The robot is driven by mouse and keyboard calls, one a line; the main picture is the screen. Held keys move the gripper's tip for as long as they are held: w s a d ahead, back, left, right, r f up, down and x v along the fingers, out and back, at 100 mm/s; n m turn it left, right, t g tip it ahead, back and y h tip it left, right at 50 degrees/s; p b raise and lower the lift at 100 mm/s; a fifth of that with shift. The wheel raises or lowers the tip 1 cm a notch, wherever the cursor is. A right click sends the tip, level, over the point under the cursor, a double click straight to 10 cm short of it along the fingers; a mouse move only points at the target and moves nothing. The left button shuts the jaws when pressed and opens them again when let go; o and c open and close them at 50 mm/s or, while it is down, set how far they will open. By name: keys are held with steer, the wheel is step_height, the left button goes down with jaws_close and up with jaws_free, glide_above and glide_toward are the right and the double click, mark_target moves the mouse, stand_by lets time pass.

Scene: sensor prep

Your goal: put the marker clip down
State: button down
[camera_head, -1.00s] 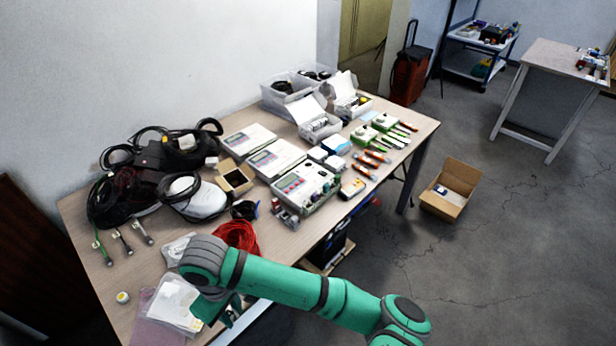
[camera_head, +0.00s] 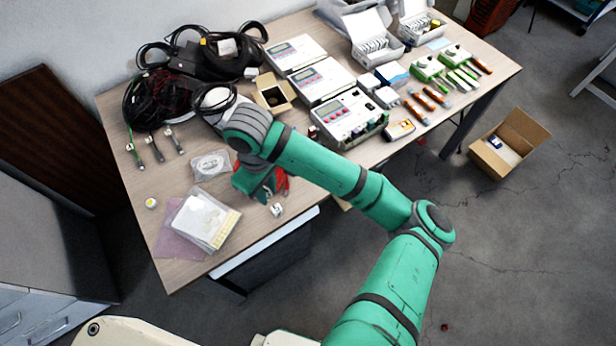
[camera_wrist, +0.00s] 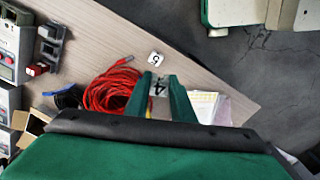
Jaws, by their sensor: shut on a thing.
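My gripper (camera_wrist: 158,80) is shut on a small white marker clip (camera_wrist: 158,89) printed with a "4". The clip sits between the green fingertips, over the tabletop (camera_wrist: 105,35). A second white clip, marked "5" (camera_wrist: 154,58), lies on the bare wood just beyond the fingertips, close to the table edge. A coil of red cable (camera_wrist: 112,90) lies beside the fingers on the left. Whether the held clip touches the table I cannot tell.
Clear bags with cards (camera_head: 206,222) lie left of the gripper. A grey-and-white instrument (camera_head: 348,120) and an open small carton (camera_head: 272,95) stand behind. Several tagged cable ends (camera_head: 155,148) lie at the left. Bare wood shows between bags and gripper.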

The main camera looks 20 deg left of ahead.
steer(key=w+d+f, duration=0.4)
steer(key=w+f, duration=0.1)
steer(key=w+d+f, duration=0.2)
steer(key=d+f, duration=0.1)
steer(key=shift+w+f, duration=0.15)
steer(key=shift+w, duration=0.2)
steer(key=shift+f, duration=1.65)
steer(key=c, duration=1.5)
jaws_free()
steer(key=shift+f, duration=0.1)
